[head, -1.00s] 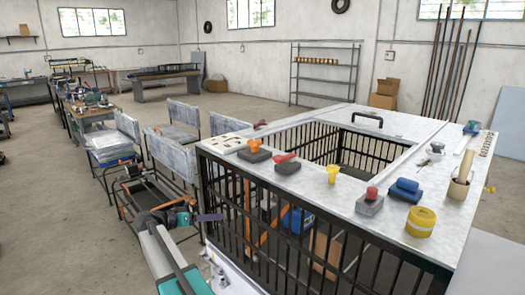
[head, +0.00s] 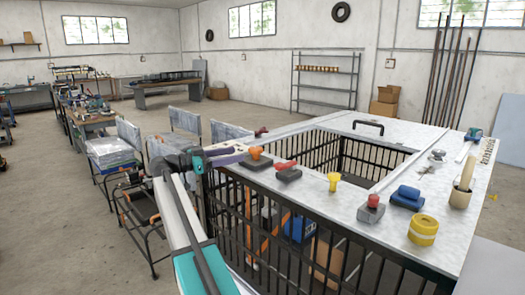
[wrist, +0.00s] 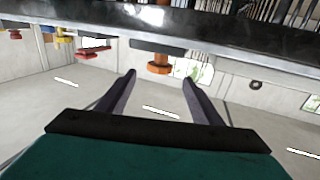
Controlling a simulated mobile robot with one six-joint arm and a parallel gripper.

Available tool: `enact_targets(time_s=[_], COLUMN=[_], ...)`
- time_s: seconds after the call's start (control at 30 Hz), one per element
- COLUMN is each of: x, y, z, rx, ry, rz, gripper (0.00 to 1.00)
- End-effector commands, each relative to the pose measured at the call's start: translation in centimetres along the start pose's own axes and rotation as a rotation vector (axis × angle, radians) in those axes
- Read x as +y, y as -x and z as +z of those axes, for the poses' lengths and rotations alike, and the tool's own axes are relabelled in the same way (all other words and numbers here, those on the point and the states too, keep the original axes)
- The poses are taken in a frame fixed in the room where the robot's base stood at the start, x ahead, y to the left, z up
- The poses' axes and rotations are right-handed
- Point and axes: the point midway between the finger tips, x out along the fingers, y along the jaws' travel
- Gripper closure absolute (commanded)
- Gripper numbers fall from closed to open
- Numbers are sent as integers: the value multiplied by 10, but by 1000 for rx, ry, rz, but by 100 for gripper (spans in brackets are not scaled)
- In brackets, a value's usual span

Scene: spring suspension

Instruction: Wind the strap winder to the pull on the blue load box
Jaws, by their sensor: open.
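An orange knob on a dark base (head: 255,154) stands at the left part of the cage's white top; I cannot tell for sure that it is the strap winder. In the wrist view the orange knob (wrist: 159,67) shows upside down, beyond and between the fingertips, apart from them. My gripper (head: 240,154) is open and empty at the left edge of the top, close to this knob. It also shows in the wrist view (wrist: 158,80). The blue load box (head: 300,228) is low inside the cage, partly hidden by bars. Any pull mark on it is too small to see.
On the white top (head: 320,205) stand a red-handled piece (head: 287,170), a yellow piece (head: 334,181), a red button (head: 373,201), a blue block (head: 407,197) and a yellow roll (head: 423,230). The top has a large opening. Chairs (head: 185,122) stand behind at left.

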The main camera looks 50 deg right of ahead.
Motion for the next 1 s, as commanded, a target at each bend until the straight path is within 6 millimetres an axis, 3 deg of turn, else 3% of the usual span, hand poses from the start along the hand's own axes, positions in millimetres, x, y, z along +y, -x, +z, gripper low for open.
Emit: enact_targets(time_s=[0.47, 1.0], x=[0, 0], y=[-11, -82], z=[0, -1], rx=[-1, -1], ry=[1, 2], rz=[1, 0], gripper=[40, 40])
